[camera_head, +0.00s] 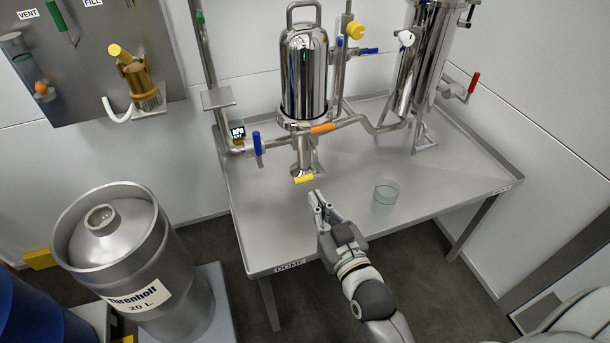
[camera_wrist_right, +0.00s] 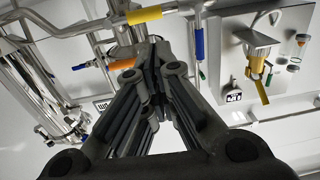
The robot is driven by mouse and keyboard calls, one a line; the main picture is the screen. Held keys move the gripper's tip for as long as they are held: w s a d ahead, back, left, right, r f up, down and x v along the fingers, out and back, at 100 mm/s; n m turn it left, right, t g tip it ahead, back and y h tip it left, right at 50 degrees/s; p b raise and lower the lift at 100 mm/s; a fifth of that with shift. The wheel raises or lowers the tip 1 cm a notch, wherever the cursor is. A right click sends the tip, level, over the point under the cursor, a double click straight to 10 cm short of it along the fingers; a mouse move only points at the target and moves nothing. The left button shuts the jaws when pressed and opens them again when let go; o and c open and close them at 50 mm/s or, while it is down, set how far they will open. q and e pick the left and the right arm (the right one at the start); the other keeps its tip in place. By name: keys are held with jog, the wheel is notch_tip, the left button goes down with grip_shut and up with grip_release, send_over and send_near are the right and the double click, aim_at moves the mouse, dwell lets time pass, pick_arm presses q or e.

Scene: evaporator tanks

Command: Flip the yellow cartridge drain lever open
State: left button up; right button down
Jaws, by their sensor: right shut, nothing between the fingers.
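The yellow drain lever (camera_head: 304,179) sits at the bottom of the outlet pipe under the shiny metal cartridge vessel (camera_head: 304,75), lying roughly crosswise to the pipe. In the right wrist view the yellow lever (camera_wrist_right: 145,15) shows near the top, beyond the fingers. My right gripper (camera_head: 316,197) is shut and empty, just below and slightly right of the lever in the head view. A small gap shows between fingertips and lever there; its depth I cannot tell. In the right wrist view my fingers (camera_wrist_right: 153,70) hide part of the pipework. My left gripper is not in view.
An orange lever (camera_head: 323,128) and a blue lever (camera_head: 257,143) are close by on the pipes. A clear glass beaker (camera_head: 386,192) stands on the steel table (camera_head: 440,185), right of my gripper. A steel keg (camera_head: 135,255) stands at left.

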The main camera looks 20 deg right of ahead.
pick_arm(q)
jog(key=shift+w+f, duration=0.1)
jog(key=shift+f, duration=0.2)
pick_arm(e)
jog(key=shift+w+d+r+m+t+h, duration=0.15)
jog(key=shift+r+t+h, duration=0.1)
jog(key=shift+r+t, duration=0.3)
jog(key=shift+w+d+r+m+t+h, duration=0.15)
jog(key=shift+r+t+h, duration=0.15)
jog(key=shift+r, duration=0.4)
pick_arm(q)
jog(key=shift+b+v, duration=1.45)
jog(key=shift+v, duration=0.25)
pick_arm(e)
jog(key=w+f, duration=0.2)
jog(key=w, duration=0.7)
jog(key=shift+a+f, duration=0.15)
jog(key=shift+f, duration=0.15)
